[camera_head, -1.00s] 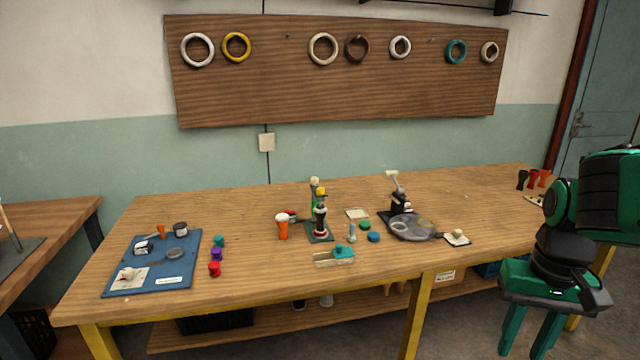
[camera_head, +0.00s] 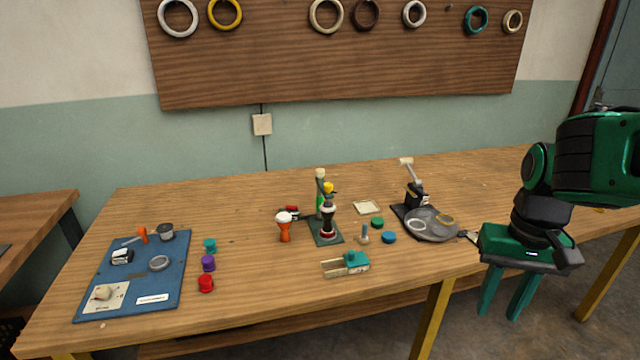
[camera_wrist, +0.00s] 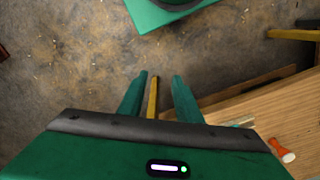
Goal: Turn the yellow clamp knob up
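The yellow clamp knob (camera_head: 328,187) sits on top of a small green clamp stand (camera_head: 319,200) near the middle of the workbench. A dark goblet drum (camera_head: 327,220) with a red band stands upright under the knob, on the stand's dark base. I cannot tell which way the knob is turned. My gripper (camera_head: 506,296) hangs at the right, in front of the bench edge and well away from the clamp. Its two green fingers point down, apart and empty. The wrist view also shows my open gripper (camera_wrist: 158,78) over the floor; the knob is not seen there.
An orange goblet drum (camera_head: 284,230) stands left of the clamp. A green-and-wood block (camera_head: 347,264) lies in front of it. A round grey tray (camera_head: 431,226) is to the right. A blue mat (camera_head: 135,278) with small parts is at the left. The bench front (camera_head: 270,310) is clear.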

